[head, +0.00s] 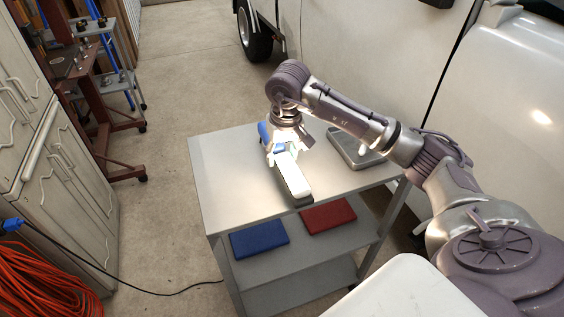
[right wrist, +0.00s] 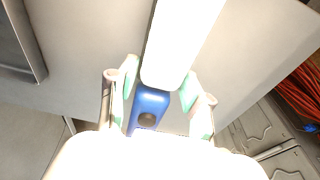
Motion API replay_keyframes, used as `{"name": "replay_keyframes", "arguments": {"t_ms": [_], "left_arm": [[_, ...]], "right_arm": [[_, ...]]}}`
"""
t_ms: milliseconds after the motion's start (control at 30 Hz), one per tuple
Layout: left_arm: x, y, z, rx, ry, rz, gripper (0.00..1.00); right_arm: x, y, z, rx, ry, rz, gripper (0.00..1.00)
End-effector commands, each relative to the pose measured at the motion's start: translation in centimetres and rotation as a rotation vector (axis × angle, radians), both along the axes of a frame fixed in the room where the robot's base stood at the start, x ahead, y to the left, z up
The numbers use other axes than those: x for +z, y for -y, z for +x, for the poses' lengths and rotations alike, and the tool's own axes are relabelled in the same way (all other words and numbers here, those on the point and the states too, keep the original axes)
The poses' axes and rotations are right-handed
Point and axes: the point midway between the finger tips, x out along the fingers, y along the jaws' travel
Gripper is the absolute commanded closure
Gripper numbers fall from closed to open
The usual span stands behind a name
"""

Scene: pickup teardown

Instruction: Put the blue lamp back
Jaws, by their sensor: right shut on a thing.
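The blue lamp has a blue handle end (head: 264,134) and a long white light part (head: 293,178). My right gripper (head: 279,152) is shut on it, from above, over the top of the grey cart (head: 225,160). In the right wrist view the lamp (right wrist: 150,108) lies between the two pale green finger pads, with its white part running away toward the top of the picture. A dark patch shows at the lamp's front end; I cannot tell whether the lamp touches the cart top. My left gripper is not in view.
A grey metal tray (head: 357,153) sits on the cart's right rear. The lower shelf holds a blue mat (head: 259,238) and a red mat (head: 327,216). A white pickup (head: 370,50) stands behind and right; cabinets (head: 55,190) and an orange hose (head: 45,270) are left. The cart top's left side is clear.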

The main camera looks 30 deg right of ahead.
Motion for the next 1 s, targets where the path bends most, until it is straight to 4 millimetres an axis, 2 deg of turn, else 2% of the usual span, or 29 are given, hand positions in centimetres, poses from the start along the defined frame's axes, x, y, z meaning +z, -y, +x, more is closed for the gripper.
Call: {"name": "replay_keyframes", "arguments": {"t_ms": [333,733,767,900,1000], "left_arm": [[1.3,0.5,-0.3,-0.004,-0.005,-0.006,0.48],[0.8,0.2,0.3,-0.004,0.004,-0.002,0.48],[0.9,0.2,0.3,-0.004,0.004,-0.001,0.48],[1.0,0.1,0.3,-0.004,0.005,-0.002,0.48],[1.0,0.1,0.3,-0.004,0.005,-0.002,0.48]], "right_arm": [[-3.7,0.0,0.1,-0.001,0.002,0.001,1.00],[-4.3,0.0,0.1,0.000,0.004,-0.001,1.00],[-4.3,0.0,0.0,0.000,0.001,0.000,0.47],[-4.3,0.0,0.0,0.000,0.001,0.000,0.25],[-4.3,0.0,0.0,0.000,0.000,0.000,0.25]]}}
